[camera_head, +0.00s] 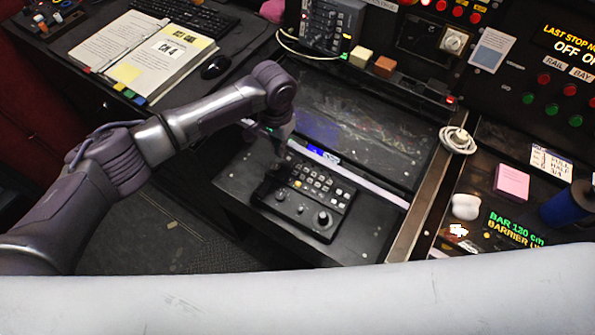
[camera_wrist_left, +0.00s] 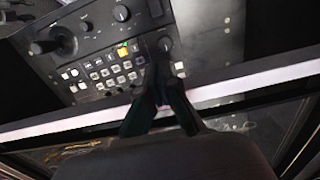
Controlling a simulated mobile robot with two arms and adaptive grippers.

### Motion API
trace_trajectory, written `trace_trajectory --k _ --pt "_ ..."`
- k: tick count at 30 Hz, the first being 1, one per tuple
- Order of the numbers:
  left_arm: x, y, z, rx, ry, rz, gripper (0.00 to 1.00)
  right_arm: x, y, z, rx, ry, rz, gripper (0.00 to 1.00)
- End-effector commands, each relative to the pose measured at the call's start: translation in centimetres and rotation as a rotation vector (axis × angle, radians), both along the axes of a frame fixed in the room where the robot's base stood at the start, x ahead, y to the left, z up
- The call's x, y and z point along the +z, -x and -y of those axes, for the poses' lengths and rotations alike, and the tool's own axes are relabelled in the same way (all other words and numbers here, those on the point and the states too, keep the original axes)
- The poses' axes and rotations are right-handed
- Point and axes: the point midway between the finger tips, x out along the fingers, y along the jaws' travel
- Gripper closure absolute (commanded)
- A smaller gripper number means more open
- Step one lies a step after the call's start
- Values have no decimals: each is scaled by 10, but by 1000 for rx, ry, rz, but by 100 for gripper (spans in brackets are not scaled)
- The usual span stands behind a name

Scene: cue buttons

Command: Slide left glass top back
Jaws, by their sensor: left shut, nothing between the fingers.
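The left glass top (camera_head: 365,120) is a dark, glossy pane set in the black console, with a pale strip (camera_head: 375,188) along its front edge. The strip also crosses the left wrist view (camera_wrist_left: 245,84). In front of it is a black control panel (camera_head: 318,190) with small keys, knobs and a stick. My left gripper (camera_head: 279,150) is over the left part of the strip, pointing down. In the left wrist view its fingers (camera_wrist_left: 160,75) are together and empty, crossing the strip. I cannot tell whether they touch it. My right gripper is out of view.
A metal divider (camera_head: 425,200) runs along the pane's right side. A white coiled cord (camera_head: 457,140) lies near it. Behind are a yellow block (camera_head: 361,57) and an orange block (camera_head: 385,67). An open binder (camera_head: 145,55) and a mouse (camera_head: 215,67) lie at the left.

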Motion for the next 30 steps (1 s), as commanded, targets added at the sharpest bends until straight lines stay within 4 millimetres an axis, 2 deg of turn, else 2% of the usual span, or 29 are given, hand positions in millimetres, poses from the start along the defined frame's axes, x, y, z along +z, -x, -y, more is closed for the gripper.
trace_trajectory --k 6,17,30 --pt "1 -10 8 0 4 3 100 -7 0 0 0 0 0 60" --pt "1 -11 9 -1 3 3 100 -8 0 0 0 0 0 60" --pt "-1 -34 25 1 4 5 100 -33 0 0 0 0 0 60"
